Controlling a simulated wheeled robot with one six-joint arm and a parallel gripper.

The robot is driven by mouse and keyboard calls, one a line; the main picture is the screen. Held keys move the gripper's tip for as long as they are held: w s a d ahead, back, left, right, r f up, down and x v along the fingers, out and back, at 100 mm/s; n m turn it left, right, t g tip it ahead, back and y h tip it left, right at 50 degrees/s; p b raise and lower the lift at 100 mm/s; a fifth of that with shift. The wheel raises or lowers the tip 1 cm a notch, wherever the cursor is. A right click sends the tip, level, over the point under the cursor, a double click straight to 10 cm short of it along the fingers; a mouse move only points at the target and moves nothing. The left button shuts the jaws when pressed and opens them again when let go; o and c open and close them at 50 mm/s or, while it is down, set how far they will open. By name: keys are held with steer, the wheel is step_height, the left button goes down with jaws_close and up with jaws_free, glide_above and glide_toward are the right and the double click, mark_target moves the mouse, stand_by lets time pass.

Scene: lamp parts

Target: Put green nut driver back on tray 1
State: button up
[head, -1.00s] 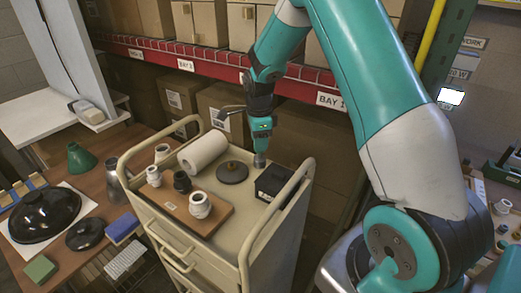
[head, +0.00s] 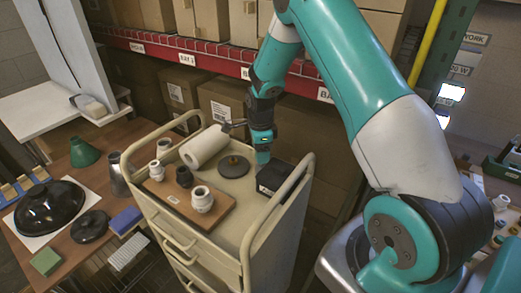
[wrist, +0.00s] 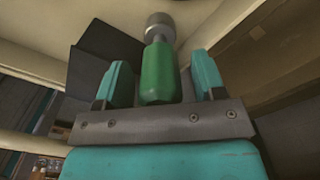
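The green nut driver (wrist: 157,72) shows in the wrist view, its grey socket (wrist: 160,27) pointing away from my gripper (wrist: 162,80). Its green handle lies between the two teal fingers, with a narrow gap visible on each side. My gripper (head: 262,157) points down over the cart top in the head view, between the dark disc and the black box. The driver cannot be made out there. A wooden board (head: 219,216) with a small label lies on the cart top; I cannot read whether it is tray 1.
The cart (head: 225,240) has raised side handles. A white roll (head: 204,146), a dark disc (head: 233,166), a black box (head: 274,179) and several fittings crowd its top. A table with a black dome (head: 48,208) stands left. Shelves with boxes rise behind.

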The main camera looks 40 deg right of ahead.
steer(key=shift+r, duration=0.1)
step_height(320, 180, up, 12)
steer(key=b, duration=0.4)
steer(key=shift+a, duration=0.1)
steer(key=s+a+r+n+y, duration=0.1)
steer(key=s+a+r+n, duration=0.3)
steer(key=s+a+n, duration=0.3)
steer(key=s+a+r+n+y, duration=0.1)
steer(key=s+a+r+n, duration=0.4)
steer(key=a+n, duration=0.45)
steer(key=s+a+f+n+y+b, duration=0.1)
steer(key=s+a+n, duration=0.2)
steer(key=s+n, duration=0.4)
steer(key=s+a+f+n+y+b, duration=0.1)
steer(key=s+a+n, duration=0.3)
steer(key=s, duration=0.5)
steer(key=shift+a+f+n+b, duration=0.2)
steer(key=shift+f+n+b, duration=0.4)
steer(key=shift+n, duration=0.75)
steer(key=shift+s, duration=0.1)
